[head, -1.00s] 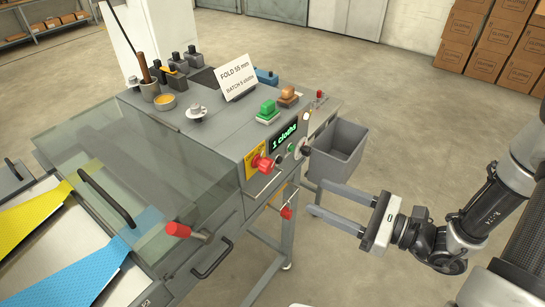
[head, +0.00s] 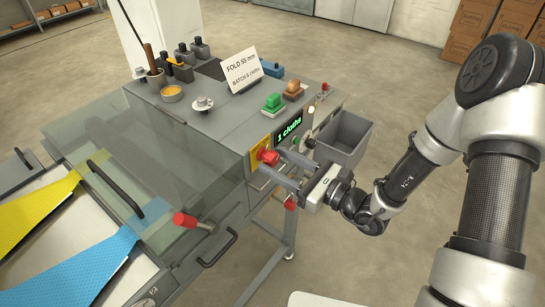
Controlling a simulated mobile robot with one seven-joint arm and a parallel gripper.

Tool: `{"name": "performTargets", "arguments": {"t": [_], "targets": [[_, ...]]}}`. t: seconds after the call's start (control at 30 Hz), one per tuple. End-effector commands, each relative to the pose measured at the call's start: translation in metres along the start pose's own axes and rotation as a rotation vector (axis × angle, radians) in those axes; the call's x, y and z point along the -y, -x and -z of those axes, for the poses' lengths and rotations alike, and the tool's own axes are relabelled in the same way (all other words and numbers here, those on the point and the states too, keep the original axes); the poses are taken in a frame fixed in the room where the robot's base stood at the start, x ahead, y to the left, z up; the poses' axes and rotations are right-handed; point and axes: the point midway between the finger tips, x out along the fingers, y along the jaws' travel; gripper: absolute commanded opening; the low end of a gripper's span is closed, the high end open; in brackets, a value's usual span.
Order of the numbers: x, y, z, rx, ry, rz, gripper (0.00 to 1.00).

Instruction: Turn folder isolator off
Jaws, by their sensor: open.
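The folder isolator appears to be the red rotary knob (head: 269,157) on a yellow plate (head: 257,146) on the machine's front panel. My gripper (head: 271,163) is open, with its two fingers pointing at the panel. In the picture the fingertips lie on either side of the red knob. I cannot tell whether they touch it. The fingers cover the lower part of the yellow plate and part of the panel beside it. The knob's exact angle is too small to read.
A green display (head: 289,129) reading "1 cloths" is right of the knob. Green (head: 273,103) and orange (head: 293,91) buttons sit on top. A grey bin (head: 345,138) is behind my gripper. A red-ended lever (head: 186,220) and another red handle (head: 290,204) stick out nearby.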

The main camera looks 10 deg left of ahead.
Motion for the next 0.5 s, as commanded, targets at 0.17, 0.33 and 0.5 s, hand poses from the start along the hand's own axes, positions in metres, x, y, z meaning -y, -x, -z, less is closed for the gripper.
{"name": "performTargets", "arguments": {"t": [0.17, 0.33, 0.5], "targets": [[0.0, -0.017, -0.001, 0.001, 0.001, -0.001, 0.49], [0.0, -0.02, 0.0, 0.001, 0.001, 0.0, 0.49], [0.0, -0.02, 0.0, 0.001, 0.001, 0.0, 0.49]]}}
